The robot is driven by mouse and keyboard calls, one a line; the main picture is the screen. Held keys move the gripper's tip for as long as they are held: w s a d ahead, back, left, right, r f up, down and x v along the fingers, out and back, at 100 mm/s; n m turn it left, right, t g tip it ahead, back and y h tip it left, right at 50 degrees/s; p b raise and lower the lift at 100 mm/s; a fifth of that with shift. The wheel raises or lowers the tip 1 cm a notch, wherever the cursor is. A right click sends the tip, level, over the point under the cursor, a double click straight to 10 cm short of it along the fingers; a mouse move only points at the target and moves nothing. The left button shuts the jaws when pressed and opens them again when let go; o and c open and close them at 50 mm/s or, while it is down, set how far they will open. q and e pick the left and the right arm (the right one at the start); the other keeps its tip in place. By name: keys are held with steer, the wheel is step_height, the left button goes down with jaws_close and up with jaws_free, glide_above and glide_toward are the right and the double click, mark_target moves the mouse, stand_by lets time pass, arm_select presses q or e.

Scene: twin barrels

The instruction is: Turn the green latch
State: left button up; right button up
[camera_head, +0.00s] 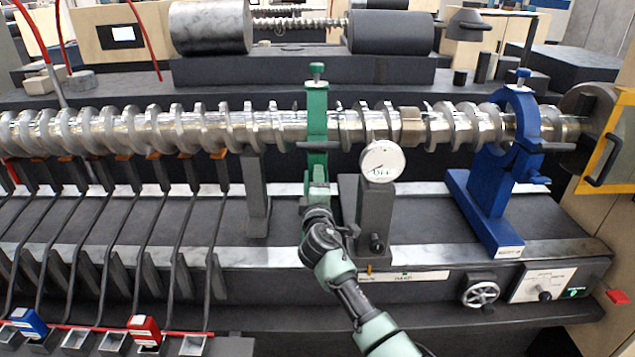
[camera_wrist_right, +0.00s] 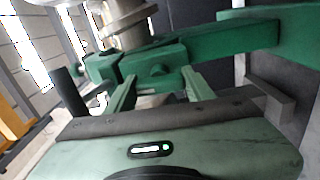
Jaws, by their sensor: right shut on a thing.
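The green latch (camera_head: 317,115) stands upright as a narrow clamp around the long metal screw, with a small knob on top and a dark lever across its middle. In the right wrist view the green latch (camera_wrist_right: 155,62) shows as green bars with a round pivot. My right gripper (camera_head: 318,188) reaches it from below in the head view. Its two green fingers (camera_wrist_right: 160,88) are on either side of the latch's lower part and shut on it. The exact contact is partly hidden. My left gripper is not in view.
The metal screw (camera_head: 200,130) runs across the machine. A round dial (camera_head: 382,161) on a grey post stands close right of my right arm. A blue clamp (camera_head: 495,180) stands farther right. Several dark bent rods (camera_head: 150,240) line the left side.

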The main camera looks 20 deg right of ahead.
steer(key=shift+d+r+n, duration=0.1)
steer(key=shift+r+n, duration=0.1)
steer(key=shift+n, duration=0.3)
steer(key=o, duration=1.4)
steer(key=shift+w+f, duration=0.15)
steer(key=shift+f, duration=0.05)
steer(key=b+v, duration=0.1)
steer(key=v, duration=0.6)
steer(key=shift+s, duration=0.4)
